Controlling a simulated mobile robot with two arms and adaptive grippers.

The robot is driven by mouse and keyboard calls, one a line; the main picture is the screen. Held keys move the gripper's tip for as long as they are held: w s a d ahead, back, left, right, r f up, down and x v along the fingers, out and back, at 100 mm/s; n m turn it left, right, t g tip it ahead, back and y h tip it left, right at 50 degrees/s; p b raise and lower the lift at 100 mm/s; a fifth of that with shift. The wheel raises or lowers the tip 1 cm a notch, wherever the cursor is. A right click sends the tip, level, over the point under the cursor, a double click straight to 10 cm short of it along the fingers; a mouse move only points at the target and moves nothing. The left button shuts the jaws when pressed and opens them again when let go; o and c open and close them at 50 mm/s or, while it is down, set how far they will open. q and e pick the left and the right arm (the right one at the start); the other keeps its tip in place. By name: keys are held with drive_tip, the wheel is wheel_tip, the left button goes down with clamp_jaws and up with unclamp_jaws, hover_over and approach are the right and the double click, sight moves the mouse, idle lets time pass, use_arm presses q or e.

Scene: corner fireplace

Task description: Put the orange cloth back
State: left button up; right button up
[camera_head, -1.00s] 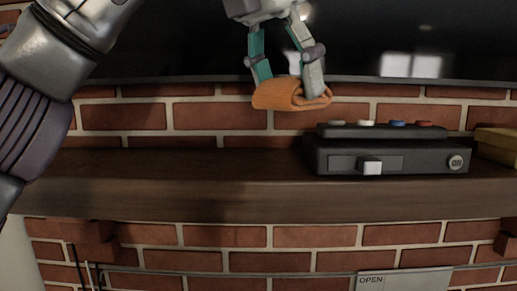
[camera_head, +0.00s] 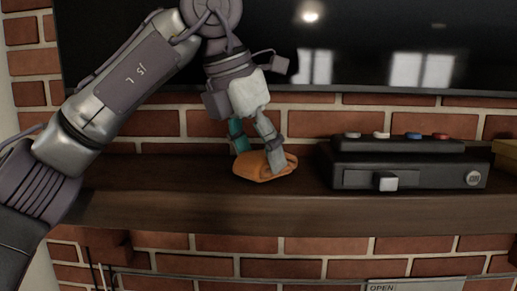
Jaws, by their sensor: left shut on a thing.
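The orange cloth (camera_head: 254,171) is a folded bundle on or just above the wooden mantel shelf (camera_head: 190,212), left of a black box. I cannot tell whether it touches the wood. My left gripper (camera_head: 262,160) comes down from above with its fingers on the cloth, shut on it. The far finger is partly hidden behind the near one and the cloth. My right gripper is not in view.
The black box (camera_head: 350,177) with a lever, dial and coloured buttons stands right of the cloth. A yellow object (camera_head: 507,156) sits at the right edge. A dark screen (camera_head: 380,50) hangs behind on the brick wall. The shelf left of the cloth is clear.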

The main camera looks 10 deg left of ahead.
use_arm(q)
drive_tip(key=shift+s+d+f, duration=0.1)
drive_tip(key=shift+d+f, duration=0.1)
drive_tip(key=o, duration=1.1)
drive_tip(key=shift+a, duration=0.15)
drive_tip(key=shift+r, duration=0.15)
drive_tip(key=shift+r, duration=0.25)
drive_tip(key=v, duration=1.1)
drive_tip(key=shift+r, duration=0.35)
